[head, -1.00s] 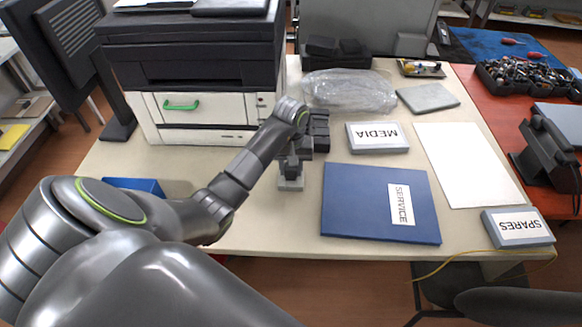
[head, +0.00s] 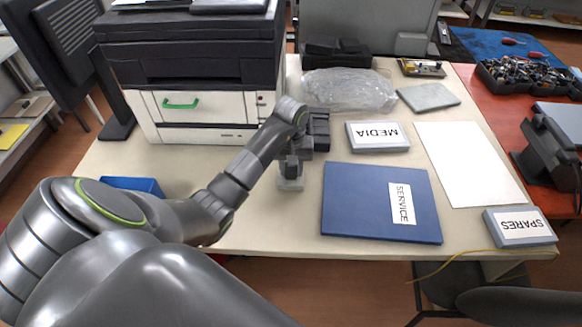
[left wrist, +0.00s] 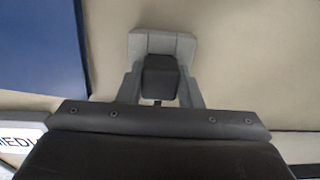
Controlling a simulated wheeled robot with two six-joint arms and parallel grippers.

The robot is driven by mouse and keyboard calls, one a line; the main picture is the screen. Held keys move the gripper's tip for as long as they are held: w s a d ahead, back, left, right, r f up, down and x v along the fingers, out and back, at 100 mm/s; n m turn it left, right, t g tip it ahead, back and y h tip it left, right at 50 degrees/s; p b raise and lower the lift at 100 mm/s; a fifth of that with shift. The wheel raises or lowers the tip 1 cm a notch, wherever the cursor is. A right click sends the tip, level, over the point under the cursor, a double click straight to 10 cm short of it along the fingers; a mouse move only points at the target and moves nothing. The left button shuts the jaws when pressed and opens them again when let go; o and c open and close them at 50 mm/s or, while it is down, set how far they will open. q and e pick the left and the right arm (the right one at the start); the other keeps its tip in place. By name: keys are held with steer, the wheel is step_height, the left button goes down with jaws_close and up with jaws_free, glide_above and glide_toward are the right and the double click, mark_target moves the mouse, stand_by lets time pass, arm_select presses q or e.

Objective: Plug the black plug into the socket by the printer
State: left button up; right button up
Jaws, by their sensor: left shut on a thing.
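My left gripper (head: 291,166) is shut on the black plug, low over the table in front of the printer (head: 205,105). In the left wrist view the black plug (left wrist: 160,77) sits between the two grey fingers of this gripper (left wrist: 161,90). The grey socket block (head: 290,184) stands on the table right at the fingertips, and it also shows in the left wrist view (left wrist: 150,42) just beyond the plug. The plug overlaps the block's near side; I cannot tell whether its pins are inside. My right gripper is not in view.
A blue SERVICE binder (head: 360,210) and a MEDIA box (head: 375,142) lie to the right of the gripper. A blue box (head: 133,186) is left, by my arm. A clear plastic bag (head: 348,90) lies behind. A strip of bare table surrounds the socket in front.

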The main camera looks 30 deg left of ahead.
arm_select(q)
steer(key=shift+f, duration=0.2)
steer(key=o, duration=1)
steer(key=shift+r, duration=0.3)
step_height(320, 180, up, 3)
steer(key=shift+f+b, duration=0.2)
steer(key=shift+b, duration=0.15)
step_height(320, 180, up, 14)
steer(key=p, duration=1.4)
steer(key=shift+r, duration=0.15)
